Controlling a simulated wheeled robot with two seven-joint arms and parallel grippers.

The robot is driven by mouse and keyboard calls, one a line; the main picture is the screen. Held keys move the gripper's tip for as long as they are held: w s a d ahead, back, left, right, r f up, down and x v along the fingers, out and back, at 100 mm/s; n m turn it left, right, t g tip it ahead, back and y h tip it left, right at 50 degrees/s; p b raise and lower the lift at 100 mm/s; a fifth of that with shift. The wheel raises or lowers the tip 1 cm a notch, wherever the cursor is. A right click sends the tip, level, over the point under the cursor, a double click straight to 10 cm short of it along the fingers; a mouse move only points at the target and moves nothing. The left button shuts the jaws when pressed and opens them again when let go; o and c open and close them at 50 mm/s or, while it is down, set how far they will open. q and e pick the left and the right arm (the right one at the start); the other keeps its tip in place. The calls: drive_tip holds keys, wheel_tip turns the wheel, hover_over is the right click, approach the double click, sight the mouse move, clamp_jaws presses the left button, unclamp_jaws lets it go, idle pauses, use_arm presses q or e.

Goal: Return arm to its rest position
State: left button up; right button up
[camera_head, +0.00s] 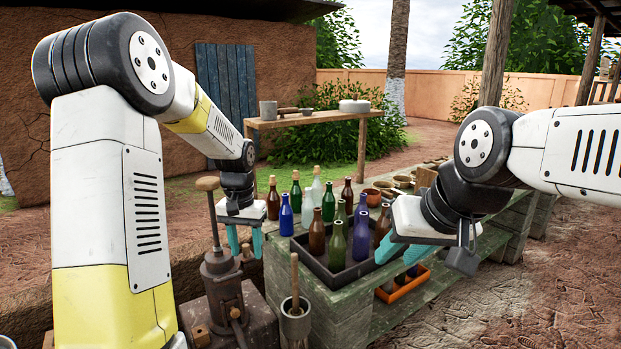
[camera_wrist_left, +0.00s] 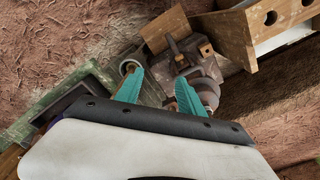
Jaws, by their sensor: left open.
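My left gripper (camera_head: 245,241) has teal fingers spread apart. It is in the air above the left end of the green bench, beside the metal press, with nothing between the fingers. It also shows in the left wrist view (camera_wrist_left: 159,92), where the fingers are apart and empty. My left arm comes in from the left with its elbow raised high. My right gripper (camera_head: 400,252) is in front of the bottle tray at the right, with teal fingers pointing down. Whether its fingers are open or shut is hard to make out.
A dark tray (camera_head: 330,284) of coloured bottles stands on the green bench (camera_head: 345,318). The metal press (camera_head: 222,275) stands close by the left gripper, with a pot (camera_head: 295,326) holding a wooden stick in front. An orange crate (camera_head: 408,287) sits lower down. Open dirt ground lies right.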

use_arm(q)
drive_tip(key=s+d+r+t+h, duration=0.1)
drive_tip(key=s+r+t, duration=0.2)
drive_tip(key=s+r, duration=0.4)
drive_tip(key=s+d+r+n+t+h, duration=0.1)
drive_tip(key=s+r, duration=0.6)
drive_tip(key=s, duration=0.9)
drive_tip(key=shift+r+t, duration=0.3)
drive_tip(key=shift+t, duration=0.6)
